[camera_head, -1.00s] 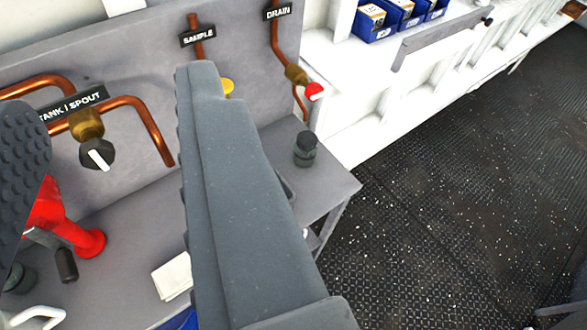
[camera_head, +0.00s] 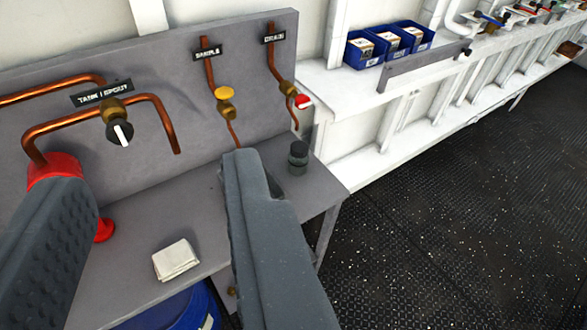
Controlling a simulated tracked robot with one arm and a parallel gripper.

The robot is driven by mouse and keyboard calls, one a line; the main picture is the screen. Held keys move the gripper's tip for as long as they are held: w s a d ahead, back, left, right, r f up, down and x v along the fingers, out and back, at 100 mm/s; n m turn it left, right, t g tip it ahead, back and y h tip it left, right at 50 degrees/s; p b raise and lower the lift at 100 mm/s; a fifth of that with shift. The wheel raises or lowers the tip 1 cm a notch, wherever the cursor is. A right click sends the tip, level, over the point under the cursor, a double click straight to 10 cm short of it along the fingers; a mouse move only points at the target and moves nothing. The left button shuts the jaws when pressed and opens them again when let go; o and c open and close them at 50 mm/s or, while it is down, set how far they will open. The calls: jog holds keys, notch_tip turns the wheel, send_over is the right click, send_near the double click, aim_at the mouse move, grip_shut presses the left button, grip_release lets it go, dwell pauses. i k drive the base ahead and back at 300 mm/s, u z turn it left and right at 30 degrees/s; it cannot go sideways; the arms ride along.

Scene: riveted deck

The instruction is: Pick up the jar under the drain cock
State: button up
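A small dark jar (camera_head: 298,158) with a black lid stands upright at the right end of the grey bench. It is below the drain cock (camera_head: 303,101), which has a red knob on a copper pipe under the DRAIN label (camera_head: 274,33). My gripper (camera_head: 155,170) is open, its two grey fingers wide apart with bench showing between them. The right finger's tip is left of the jar in the picture and apart from it. Nothing is held.
The sample cock (camera_head: 224,94) has a yellow knob. A folded white cloth (camera_head: 176,260) lies on the bench (camera_head: 205,207). A red object (camera_head: 104,230) is partly hidden behind the left finger. Blue bins (camera_head: 388,43) sit on the white ledge. Dark floor is open at right.

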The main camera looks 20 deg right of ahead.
aim_at(296, 166)
jog(key=z, duration=0.1)
jog(key=i, duration=0.95)
jog(key=u, duration=0.1)
